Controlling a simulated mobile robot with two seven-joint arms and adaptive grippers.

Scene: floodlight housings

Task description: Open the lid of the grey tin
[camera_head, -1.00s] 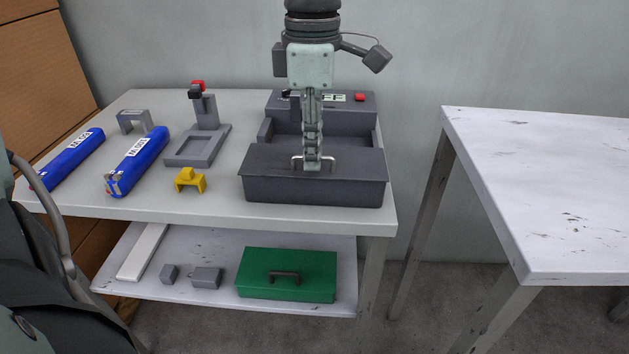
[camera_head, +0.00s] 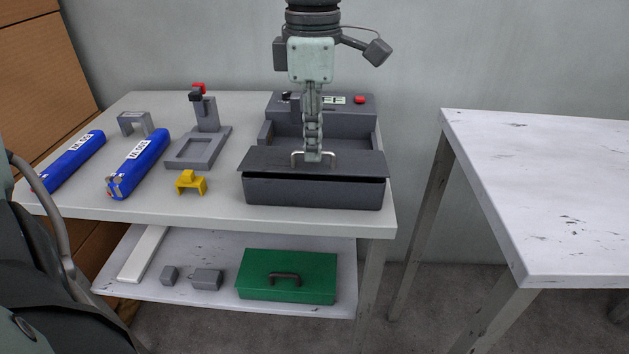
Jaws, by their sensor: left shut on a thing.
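The grey tin (camera_head: 312,192) stands near the front right of the left table. Its dark lid (camera_head: 270,160) carries a light metal handle (camera_head: 297,158). The inside of the tin is hidden. My right gripper is not in view.
Behind the tin is a grey unit with a red button (camera_head: 360,99). To the left are a yellow bracket (camera_head: 191,183), a grey stand (camera_head: 200,148) and two blue cylinders (camera_head: 138,163). A green box (camera_head: 287,275) sits on the lower shelf. The right table (camera_head: 550,190) is bare.

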